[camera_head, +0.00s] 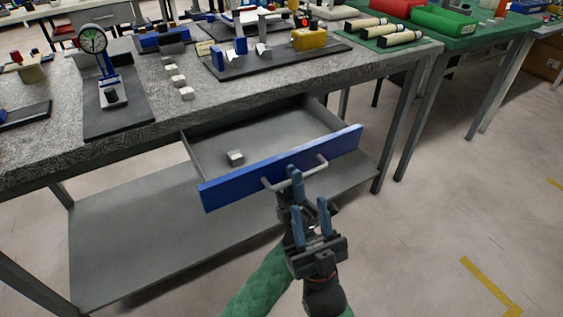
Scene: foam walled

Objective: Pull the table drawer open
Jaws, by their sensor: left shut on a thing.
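The table drawer (278,168) has a blue front panel and a grey tray. It stands pulled out from under the grey stone-like tabletop, with its inside showing. A light grey bar handle (310,170) is fixed to the blue front. My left gripper (293,173) is at the handle's middle, with its blue fingers shut on the bar. My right gripper (310,212) is just below and in front of it, its two blue fingers apart with nothing between them. It partly hides the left gripper's body.
A small pale block (235,157) lies in the drawer. A dial gauge on a stand (93,40), several small blocks and a yellow tool (308,38) are on the tabletop. A grey lower shelf (150,245) lies beneath. The floor at right is clear.

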